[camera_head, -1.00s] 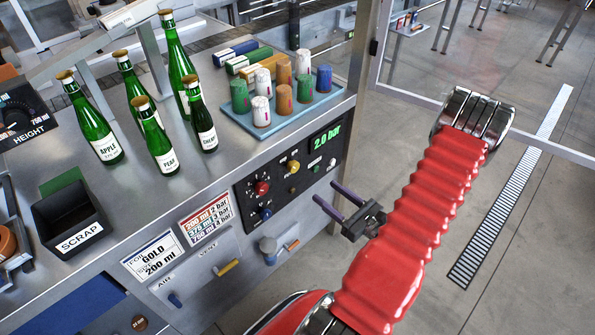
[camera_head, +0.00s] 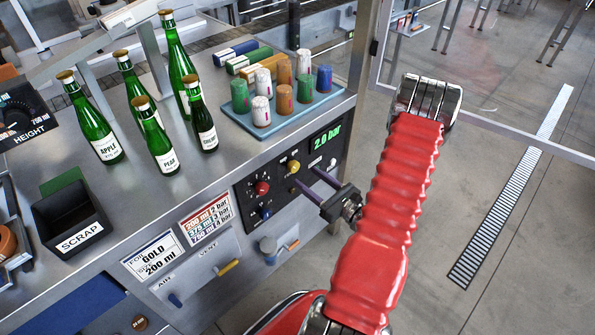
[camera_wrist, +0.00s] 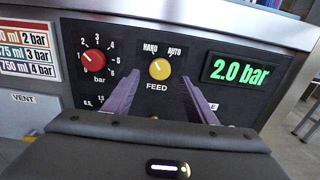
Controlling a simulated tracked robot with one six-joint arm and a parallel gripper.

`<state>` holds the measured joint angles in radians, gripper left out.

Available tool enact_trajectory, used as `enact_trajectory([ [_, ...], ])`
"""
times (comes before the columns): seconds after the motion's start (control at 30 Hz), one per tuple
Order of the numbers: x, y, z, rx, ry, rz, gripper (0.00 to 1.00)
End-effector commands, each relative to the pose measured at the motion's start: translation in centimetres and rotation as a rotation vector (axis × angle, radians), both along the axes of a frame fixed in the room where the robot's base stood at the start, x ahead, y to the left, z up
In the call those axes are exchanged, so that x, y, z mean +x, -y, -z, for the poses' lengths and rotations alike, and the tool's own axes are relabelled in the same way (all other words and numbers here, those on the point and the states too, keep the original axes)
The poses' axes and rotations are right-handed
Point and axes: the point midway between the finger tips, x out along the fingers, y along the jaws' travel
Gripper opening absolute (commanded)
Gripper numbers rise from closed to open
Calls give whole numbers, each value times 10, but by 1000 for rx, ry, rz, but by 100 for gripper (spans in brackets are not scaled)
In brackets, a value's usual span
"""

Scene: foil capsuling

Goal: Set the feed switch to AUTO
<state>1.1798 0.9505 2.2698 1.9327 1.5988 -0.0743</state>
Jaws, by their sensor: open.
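The feed switch is a yellow knob (camera_wrist: 159,69) on the dark control panel (camera_wrist: 215,93), with HAND marked at its upper left and AUTO at its upper right. Its small white mark seems to lean toward HAND, though it is small. In the head view the yellow knob (camera_head: 293,167) sits above and left of my fingertips. My gripper (camera_head: 307,177) is open and empty, its two purple fingers pointing at the panel. In the wrist view my gripper (camera_wrist: 160,82) has one finger on each side of the knob in the picture; I cannot tell any contact.
A red pressure knob (camera_wrist: 94,62) is left of the feed switch, and a green 2.0 bar display (camera_wrist: 240,73) is right. A blue knob (camera_head: 265,213) sits lower. Above, a blue tray (camera_head: 254,131) of capsules and several green bottles (camera_head: 171,160) stand on the bench.

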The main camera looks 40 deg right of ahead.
Motion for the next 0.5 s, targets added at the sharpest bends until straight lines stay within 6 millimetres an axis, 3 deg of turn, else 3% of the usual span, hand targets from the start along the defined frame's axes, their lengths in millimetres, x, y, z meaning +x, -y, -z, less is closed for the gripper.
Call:
enact_trajectory([
  [0.3,39,-2,0,-1,0,-3,51],
  [0.5,54,-2,0,1,0,-1,51],
])
